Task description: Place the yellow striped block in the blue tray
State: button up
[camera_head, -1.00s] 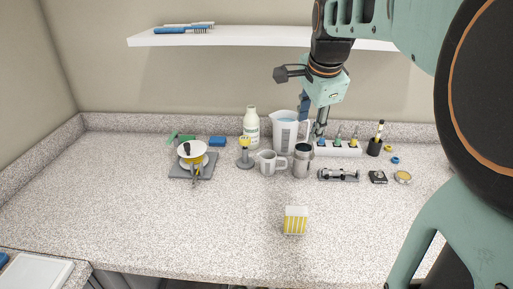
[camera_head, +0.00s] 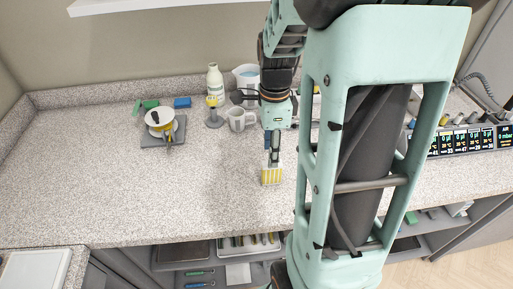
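The yellow striped block (camera_head: 271,175), white with yellow stripes, stands upright on the speckled counter near its front edge. My gripper (camera_head: 273,157) points down right at the block's top, and its fingertips overlap the block's upper part in this view. Whether the fingers are closed on it or still apart is too small to tell. I see no clear blue tray; a small flat blue item (camera_head: 182,102) lies at the back of the counter, but I cannot tell that it is a tray.
A white mug (camera_head: 238,120), a white bottle (camera_head: 214,80) and a pitcher (camera_head: 243,74) stand behind the block. A balance-like device (camera_head: 160,126) is at the left. The left-centre counter (camera_head: 120,190) is clear. My arm hides much of the right side.

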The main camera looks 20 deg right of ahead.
aim_at(271, 173)
jog(key=shift+d+f+p, duration=0.15)
jog(key=shift+f+p, duration=0.05)
jog(key=shift+f, duration=1.75)
jog(key=shift+d+f+p, duration=0.1)
jog(key=shift+f+p, duration=0.1)
jog(key=shift+f, duration=1.75)
jog(key=shift+c, duration=0.6)
grip_shut()
